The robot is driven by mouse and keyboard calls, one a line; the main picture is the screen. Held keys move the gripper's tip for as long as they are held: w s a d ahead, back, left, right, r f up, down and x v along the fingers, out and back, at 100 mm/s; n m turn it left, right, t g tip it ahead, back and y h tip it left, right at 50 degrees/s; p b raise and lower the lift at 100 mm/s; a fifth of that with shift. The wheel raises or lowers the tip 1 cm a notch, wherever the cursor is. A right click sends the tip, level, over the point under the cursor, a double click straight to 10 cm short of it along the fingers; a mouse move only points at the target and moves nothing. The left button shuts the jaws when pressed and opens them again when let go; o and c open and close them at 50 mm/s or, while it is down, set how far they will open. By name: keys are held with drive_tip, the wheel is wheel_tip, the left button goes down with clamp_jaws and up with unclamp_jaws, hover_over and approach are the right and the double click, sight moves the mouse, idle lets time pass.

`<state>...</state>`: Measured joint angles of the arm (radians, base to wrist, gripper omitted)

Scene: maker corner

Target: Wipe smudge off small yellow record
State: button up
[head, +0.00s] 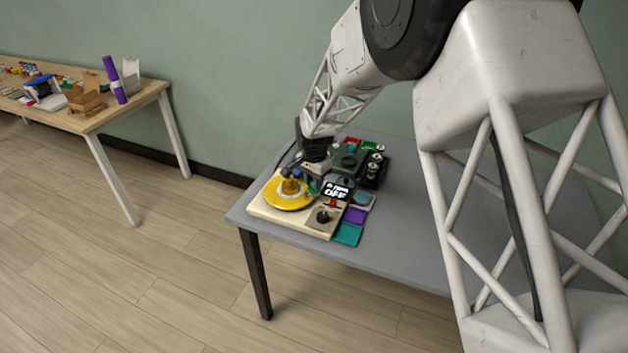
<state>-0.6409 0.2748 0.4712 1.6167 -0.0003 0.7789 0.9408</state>
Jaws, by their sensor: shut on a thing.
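The small yellow record (277,201) lies flat on the cream record player base (318,227) on the grey table. A pale ring shows around its middle; I cannot make out a separate smudge at this size. My gripper (298,178) points down over the back right part of the record. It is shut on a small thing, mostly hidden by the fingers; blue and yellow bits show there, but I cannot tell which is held. I cannot tell whether it touches the record.
A black knob (323,217), a black sign reading "OFF" (336,190) and purple and teal squares (348,234) sit right of the record. A dark green box (349,158) and black rack stand behind. The grey table's right part (410,240) is clear. A wooden table stands far left.

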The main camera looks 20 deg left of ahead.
drive_tip(key=shift+f, duration=0.75)
idle(0.3)
drive_tip(key=shift+a, duration=0.2)
drive_tip(key=shift+a+r, duration=0.1)
drive_tip(key=shift+a, duration=1.7)
drive_tip(key=shift+d, duration=2)
drive_tip(key=shift+s, duration=0.15)
